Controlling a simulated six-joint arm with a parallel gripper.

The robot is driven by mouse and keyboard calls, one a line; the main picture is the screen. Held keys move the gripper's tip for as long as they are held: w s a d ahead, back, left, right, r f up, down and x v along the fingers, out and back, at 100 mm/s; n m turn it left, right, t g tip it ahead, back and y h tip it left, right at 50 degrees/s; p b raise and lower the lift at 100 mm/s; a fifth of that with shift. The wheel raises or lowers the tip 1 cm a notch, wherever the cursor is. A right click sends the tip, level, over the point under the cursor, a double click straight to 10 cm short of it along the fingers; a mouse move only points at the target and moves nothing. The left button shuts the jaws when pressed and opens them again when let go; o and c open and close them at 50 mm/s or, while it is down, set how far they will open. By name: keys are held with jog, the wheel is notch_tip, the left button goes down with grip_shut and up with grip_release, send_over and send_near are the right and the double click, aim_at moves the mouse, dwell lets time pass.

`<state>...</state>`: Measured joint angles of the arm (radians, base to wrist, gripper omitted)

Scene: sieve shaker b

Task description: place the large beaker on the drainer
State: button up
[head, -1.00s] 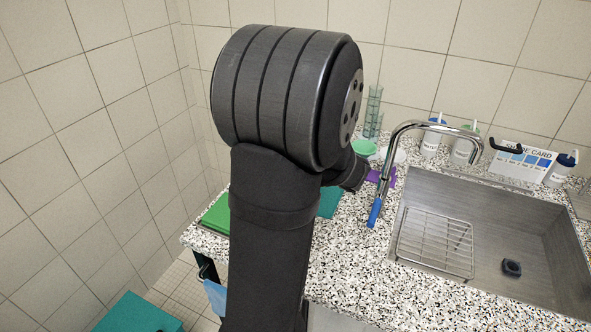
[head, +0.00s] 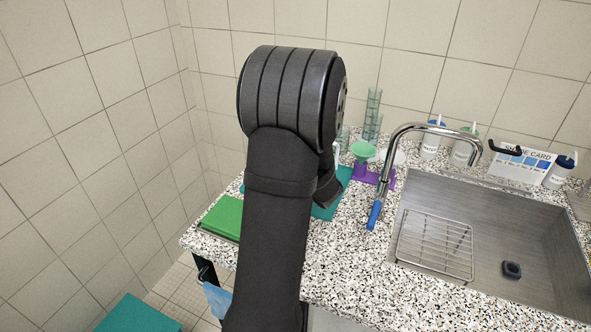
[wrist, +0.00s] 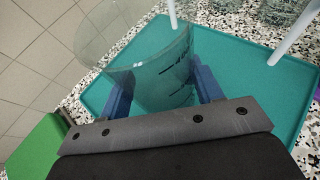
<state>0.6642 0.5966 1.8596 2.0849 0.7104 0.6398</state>
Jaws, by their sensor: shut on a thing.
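The large beaker (wrist: 150,75) is clear with dark graduation marks and shows in the wrist view. My gripper (wrist: 162,90) has its blue fingers on either side of it and is shut on it. The beaker is in front of the teal tray (wrist: 235,60); I cannot tell if it touches the tray. In the head view my arm hides the gripper and the beaker. The drainer (head: 436,246), a wire rack, lies empty in the left part of the sink (head: 540,235).
The faucet (head: 400,130) with a blue-tipped lever stands at the sink's back left. A green funnel on a purple stand (head: 373,178) and stacked glassware (head: 372,115) stand beyond the arm. Bottles (head: 432,142) and a card (head: 520,160) line the back. A green pad (head: 222,216) lies left.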

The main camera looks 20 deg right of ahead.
jog(key=shift+f, duration=0.1)
jog(key=o, duration=1.2)
jog(key=shift+s+r, duration=0.2)
jog(key=shift+s, duration=0.05)
jog(key=v, duration=1.1)
jog(key=shift+s, duration=0.3)
jog(key=shift+w, duration=0.1)
